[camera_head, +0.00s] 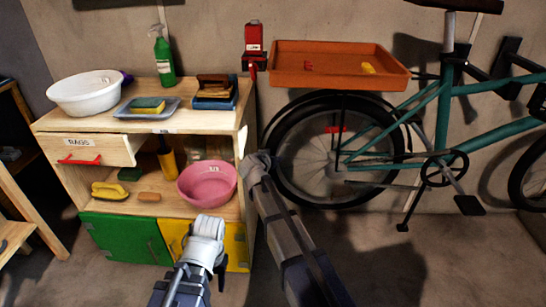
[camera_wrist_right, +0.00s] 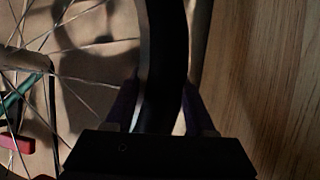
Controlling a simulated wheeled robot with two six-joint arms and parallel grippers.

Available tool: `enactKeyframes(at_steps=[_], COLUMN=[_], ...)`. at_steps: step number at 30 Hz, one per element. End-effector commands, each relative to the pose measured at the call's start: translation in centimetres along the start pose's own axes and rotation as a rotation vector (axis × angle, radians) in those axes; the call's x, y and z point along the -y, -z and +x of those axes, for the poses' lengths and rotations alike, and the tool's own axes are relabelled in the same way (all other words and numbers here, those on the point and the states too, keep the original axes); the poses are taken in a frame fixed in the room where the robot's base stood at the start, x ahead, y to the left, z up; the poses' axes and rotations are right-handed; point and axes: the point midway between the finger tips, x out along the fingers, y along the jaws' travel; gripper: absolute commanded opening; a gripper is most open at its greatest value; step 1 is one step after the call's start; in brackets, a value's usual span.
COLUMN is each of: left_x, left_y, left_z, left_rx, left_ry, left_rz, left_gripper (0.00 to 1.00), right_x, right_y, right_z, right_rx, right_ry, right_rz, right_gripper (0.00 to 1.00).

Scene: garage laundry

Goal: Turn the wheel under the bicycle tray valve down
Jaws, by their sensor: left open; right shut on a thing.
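The bicycle's rear wheel (camera_head: 312,165) stands below the orange tray (camera_head: 338,48), which holds small red and yellow items. A red mark (camera_head: 335,129) shows on the wheel above its hub; whether it is the valve, I cannot tell. My right arm reaches to the wheel's left edge in the head view, its fingertips hard to make out there. In the right wrist view, the fingers of my right gripper (camera_wrist_right: 158,108) are shut on the dark tyre (camera_wrist_right: 165,45), one on each side. My left gripper (camera_head: 205,232) is open and empty in front of the yellow cabinet door.
A wooden cabinet (camera_head: 150,206) stands close left of the wheel, with a pink bowl (camera_head: 208,184) on its shelf. A white basin (camera_head: 88,92) and green spray bottle (camera_head: 164,58) are on top. A red device (camera_head: 254,50) is on the wall. Floor before the bicycle is clear.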

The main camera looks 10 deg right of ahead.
Motion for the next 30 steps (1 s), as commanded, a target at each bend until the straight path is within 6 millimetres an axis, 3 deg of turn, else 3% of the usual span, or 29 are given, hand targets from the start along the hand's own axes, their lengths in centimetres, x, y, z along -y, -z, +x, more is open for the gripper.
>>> enactKeyframes(at_steps=[1,6,23,24,30], left_x=[0.1,0.3,0.3,0.3,0.3], left_y=[-0.1,-0.1,-0.2,-0.2,-0.2], left_z=[-1.1,-2.0,-2.3,-2.3,-2.4], left_rx=[0.001,0.001,0.002,0.002,0.002], left_ry=[0.001,0.003,0.003,0.003,0.003], left_rz=[-0.001,-0.004,-0.005,-0.005,-0.005], left_gripper=[0.5,0.5,0.5,0.5,0.5], right_x=[-0.1,-0.2,-0.2,-0.2,-0.3], right_y=[0.8,1.5,1.7,1.7,1.7], right_z=[-0.5,-0.8,-0.9,-0.9,-0.9], right_rx=[0.003,0.012,0.017,0.017,0.017], right_ry=[0.011,0.034,0.047,0.047,0.046], right_rz=[0.017,0.057,0.076,0.076,0.076], right_gripper=[0.0,0.0,0.0,0.58,0.81])
